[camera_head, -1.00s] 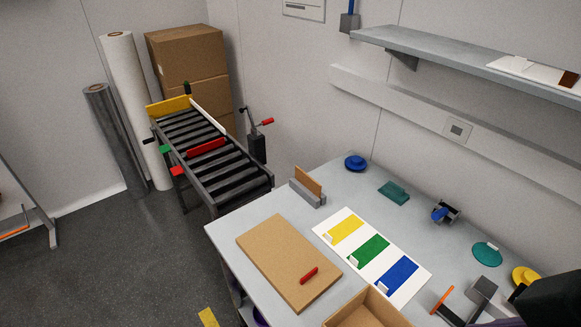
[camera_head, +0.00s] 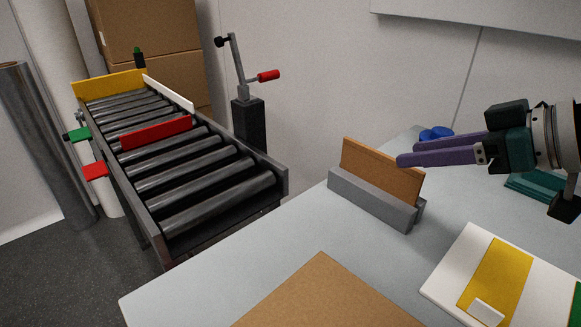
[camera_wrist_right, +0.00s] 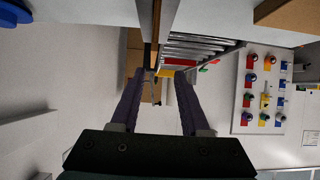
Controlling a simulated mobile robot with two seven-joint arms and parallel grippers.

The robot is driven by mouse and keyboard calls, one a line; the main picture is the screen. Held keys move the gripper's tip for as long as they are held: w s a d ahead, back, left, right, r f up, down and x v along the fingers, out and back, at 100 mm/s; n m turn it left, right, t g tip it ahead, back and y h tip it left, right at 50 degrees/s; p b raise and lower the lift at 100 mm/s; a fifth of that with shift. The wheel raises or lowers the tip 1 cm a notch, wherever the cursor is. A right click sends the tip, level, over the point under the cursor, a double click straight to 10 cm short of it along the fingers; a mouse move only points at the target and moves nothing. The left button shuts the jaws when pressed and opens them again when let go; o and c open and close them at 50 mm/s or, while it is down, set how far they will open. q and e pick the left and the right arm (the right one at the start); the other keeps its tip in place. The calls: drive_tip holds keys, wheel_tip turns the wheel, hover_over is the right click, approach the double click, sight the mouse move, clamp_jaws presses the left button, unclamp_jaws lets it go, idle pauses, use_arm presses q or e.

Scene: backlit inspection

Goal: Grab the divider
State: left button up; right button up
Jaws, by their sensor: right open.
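The divider (camera_head: 382,172) is a thin brown board standing upright in a grey slotted holder (camera_head: 365,199) at the far edge of the table. Its brown edge also shows as a thin strip in the right wrist view (camera_wrist_right: 156,24). My right gripper (camera_head: 404,159) has two purple fingers. They are open, pointing left, with the tips close to the divider's upper right edge. In the right wrist view the open fingers (camera_wrist_right: 160,79) have a gap between them, with the divider's edge ahead of it. Contact cannot be told. My left gripper is not in view.
A roller conveyor (camera_head: 185,170) with a red plate (camera_head: 156,133) stands left of the table. A brown board (camera_head: 322,296) lies in front, and a white mat with a yellow panel (camera_head: 497,275) lies right. A blue round object (camera_head: 436,133) sits behind the fingers.

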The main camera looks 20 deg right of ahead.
sight(374, 156)
drive_tip(key=shift+t, duration=0.3)
drive_tip(key=b+x, duration=0.1)
drive_tip(key=x, duration=0.1)
drive_tip(key=d+b+x, duration=0.1)
drive_tip(key=b+x, duration=0.1)
drive_tip(key=x, duration=0.1)
drive_tip(key=shift+w+f, duration=0.3)
drive_tip(key=b+x, duration=0.4)
drive_tip(key=x, duration=0.1)
drive_tip(key=shift+w+a+f, duration=0.1)
drive_tip(key=shift+w+a, duration=0.1)
drive_tip(key=shift+w, duration=0.1)
clamp_jaws()
